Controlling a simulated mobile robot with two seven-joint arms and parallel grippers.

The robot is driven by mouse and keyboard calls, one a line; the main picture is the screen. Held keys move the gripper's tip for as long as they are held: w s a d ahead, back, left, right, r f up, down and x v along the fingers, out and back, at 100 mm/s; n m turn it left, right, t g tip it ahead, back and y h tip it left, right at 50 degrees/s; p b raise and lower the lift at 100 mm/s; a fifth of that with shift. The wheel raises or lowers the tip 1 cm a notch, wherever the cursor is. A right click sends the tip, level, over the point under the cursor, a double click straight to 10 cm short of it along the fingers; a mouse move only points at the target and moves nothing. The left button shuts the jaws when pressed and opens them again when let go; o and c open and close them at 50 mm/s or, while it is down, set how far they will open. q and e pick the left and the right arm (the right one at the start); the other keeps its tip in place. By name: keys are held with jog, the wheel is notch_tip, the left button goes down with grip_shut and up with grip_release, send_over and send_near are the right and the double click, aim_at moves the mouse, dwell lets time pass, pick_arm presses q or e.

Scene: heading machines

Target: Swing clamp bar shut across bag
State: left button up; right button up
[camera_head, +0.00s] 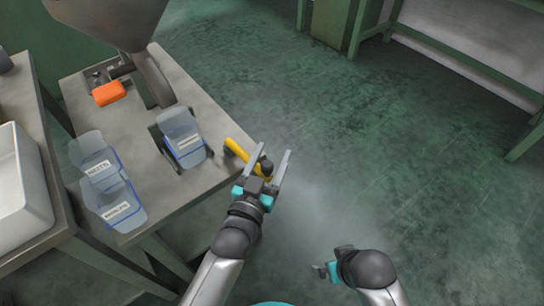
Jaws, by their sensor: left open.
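The yellow clamp bar (239,151) sticks out past the right edge of the metal table, angled down toward the right. Its far end has a dark knob and lies between the fingers of my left gripper (273,150). That gripper is open, one finger on each side of the bar's end; contact cannot be told. A clear bluish bag (181,132) with a white label stands in a dark holder at the table's right side, left of the bar. The bar points away from the bag, not across it. My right gripper (322,270) is low, over the floor, away from the table.
Two labelled clear bluish bags (113,205) stand at the table's near left edge. A metal hopper (110,20) with a chute and an orange part (109,93) are at the back. A white bin (20,190) is far left. The floor to the right is clear.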

pick_arm(q)
jog(key=shift+w, duration=0.2)
grip_shut()
dwell(0.5)
dwell(0.9)
